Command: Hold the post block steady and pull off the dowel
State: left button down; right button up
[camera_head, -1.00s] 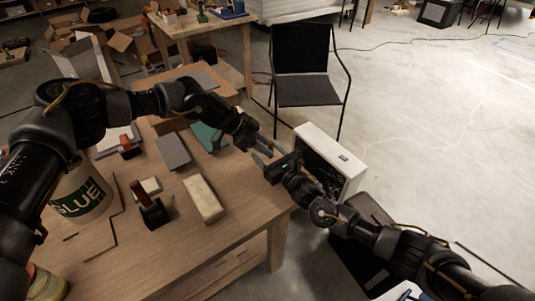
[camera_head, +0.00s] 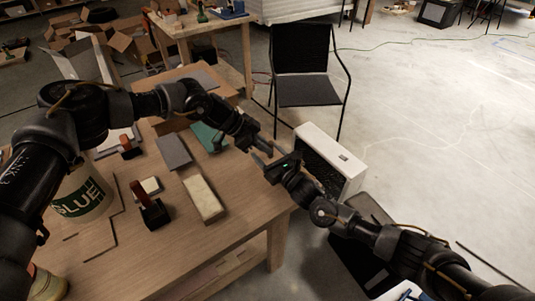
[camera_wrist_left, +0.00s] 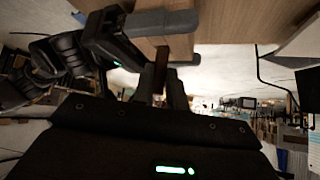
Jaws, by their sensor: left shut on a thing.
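In the left wrist view, my left gripper (camera_wrist_left: 162,88) is shut on a narrow dark brown piece that looks like the dowel (camera_wrist_left: 162,56). Light wood that may be the post block (camera_wrist_left: 146,47) shows behind it, against a grey finger of my right gripper. In the head view, my left gripper (camera_head: 262,148) and right gripper (camera_head: 268,159) meet tip to tip near the table's right corner. The held parts are too small and dark to make out there. Whether the right fingers are closed on the block is hidden.
The wooden table (camera_head: 180,240) holds a pale block (camera_head: 203,199), a grey slab (camera_head: 174,152), a black holder with a red-brown piece (camera_head: 153,211) and a glue bucket (camera_head: 84,200). A white box-like unit (camera_head: 325,150) and a chair (camera_head: 306,88) stand beyond the grippers.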

aim_at(264, 156)
pick_arm(q)
jog(key=shift+r, duration=0.15)
jog(key=shift+r, duration=1.35)
jog(key=shift+r, duration=0.1)
jog(key=shift+r, duration=1.95)
pick_arm(e)
jog(key=o, duration=1.1)
jog(key=shift+o, duration=0.2)
jog(key=v, duration=1.2)
